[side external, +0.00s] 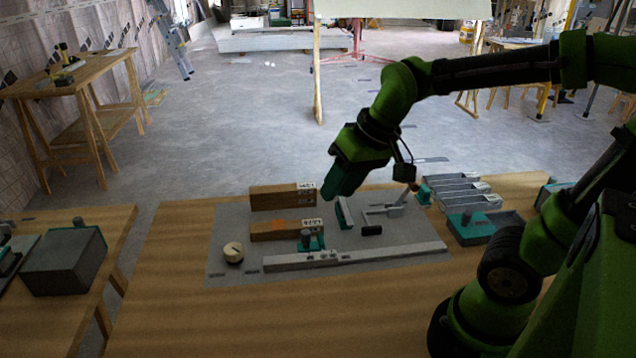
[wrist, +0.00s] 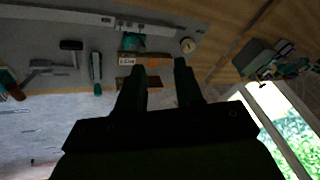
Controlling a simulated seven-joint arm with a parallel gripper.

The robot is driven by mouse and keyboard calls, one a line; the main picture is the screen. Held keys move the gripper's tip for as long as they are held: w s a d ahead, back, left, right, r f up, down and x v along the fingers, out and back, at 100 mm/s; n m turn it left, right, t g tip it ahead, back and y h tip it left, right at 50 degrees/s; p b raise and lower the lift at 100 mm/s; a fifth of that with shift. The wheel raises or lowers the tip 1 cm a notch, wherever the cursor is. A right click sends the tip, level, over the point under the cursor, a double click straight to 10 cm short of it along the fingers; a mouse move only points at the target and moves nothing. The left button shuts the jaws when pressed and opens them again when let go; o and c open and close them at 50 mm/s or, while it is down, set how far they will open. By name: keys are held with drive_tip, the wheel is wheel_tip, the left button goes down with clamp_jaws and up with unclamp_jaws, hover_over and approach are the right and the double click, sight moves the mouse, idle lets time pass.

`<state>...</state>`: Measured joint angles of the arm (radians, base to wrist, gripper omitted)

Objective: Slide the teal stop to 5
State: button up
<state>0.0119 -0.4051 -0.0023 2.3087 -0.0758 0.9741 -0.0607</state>
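The teal stop (side external: 311,242) with a dark knob stands on the grey panel, just behind the long grey rail (side external: 360,258). The stop also shows near the top of the wrist view (wrist: 132,43), beside the rail (wrist: 70,16). Small white labels sit on the rail near the stop; their digits are too small to read. My gripper (side external: 337,190) hangs above the panel, behind and above the stop, not touching it. In the wrist view my gripper (wrist: 157,67) has its two dark fingers spread apart with nothing between them.
Two labelled wooden blocks (side external: 275,197) (side external: 275,231) lie left of my gripper. A round cream dial (side external: 233,253), a teal-and-grey piece (side external: 344,213), a black handle (side external: 371,230) and a grey lever (side external: 395,208) are on the panel. A teal bin (side external: 470,230) stands right. The table front is clear.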

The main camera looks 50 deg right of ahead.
sight(306, 231)
drive_tip(key=w+d+f+n+g+h, duration=0.1)
drive_tip(key=w+d+n+g, duration=0.15)
drive_tip(key=w, duration=0.35)
drive_tip(key=w+d+f+n+g+h, duration=0.1)
drive_tip(key=w+n+g, duration=0.15)
drive_tip(key=w, duration=0.25)
drive_tip(key=shift+n, duration=0.4)
wheel_tip(306, 231, down, 17)
drive_tip(key=shift+w+d+f, duration=0.1)
drive_tip(key=shift+d+f, duration=0.05)
clamp_jaws()
